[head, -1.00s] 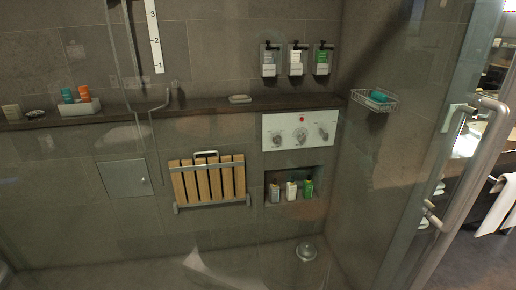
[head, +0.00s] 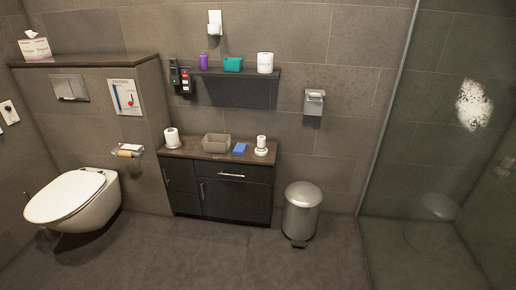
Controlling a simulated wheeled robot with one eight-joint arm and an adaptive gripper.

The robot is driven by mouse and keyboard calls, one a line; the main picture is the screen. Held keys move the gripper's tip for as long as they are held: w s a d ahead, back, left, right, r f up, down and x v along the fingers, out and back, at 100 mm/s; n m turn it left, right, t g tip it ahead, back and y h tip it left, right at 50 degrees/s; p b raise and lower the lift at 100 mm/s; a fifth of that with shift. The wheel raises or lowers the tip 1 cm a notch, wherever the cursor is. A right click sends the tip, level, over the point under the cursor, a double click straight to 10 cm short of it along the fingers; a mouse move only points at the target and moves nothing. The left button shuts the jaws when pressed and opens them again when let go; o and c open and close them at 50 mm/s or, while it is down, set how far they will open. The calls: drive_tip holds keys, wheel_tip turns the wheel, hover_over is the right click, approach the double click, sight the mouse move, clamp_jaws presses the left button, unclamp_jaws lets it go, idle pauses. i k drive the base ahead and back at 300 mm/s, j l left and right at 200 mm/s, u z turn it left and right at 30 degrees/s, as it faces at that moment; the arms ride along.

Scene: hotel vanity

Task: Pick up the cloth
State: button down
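No thing that I can clearly tell as a cloth shows in the head view now. A small flat blue item (head: 239,148) lies on top of the dark cabinet (head: 231,196), between a grey-brown open box (head: 216,143) and a white roll on a stand (head: 261,146). It is too small to tell whether it is a cloth or a sponge. My gripper is not in view.
A white toilet (head: 72,198) stands at the left. A steel pedal bin (head: 302,210) stands right of the cabinet. A glass panel (head: 430,110) closes off the right side. The floor (head: 200,260) in front is clear.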

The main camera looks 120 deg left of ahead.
sight(240, 150)
drive_tip(key=u, duration=4.2)
drive_tip(key=i+j+z, duration=0.25)
drive_tip(key=i+j, duration=0.45)
drive_tip(key=i, duration=0.35)
drive_tip(key=i+j+z, duration=0.25)
drive_tip(key=i+j, duration=0.7)
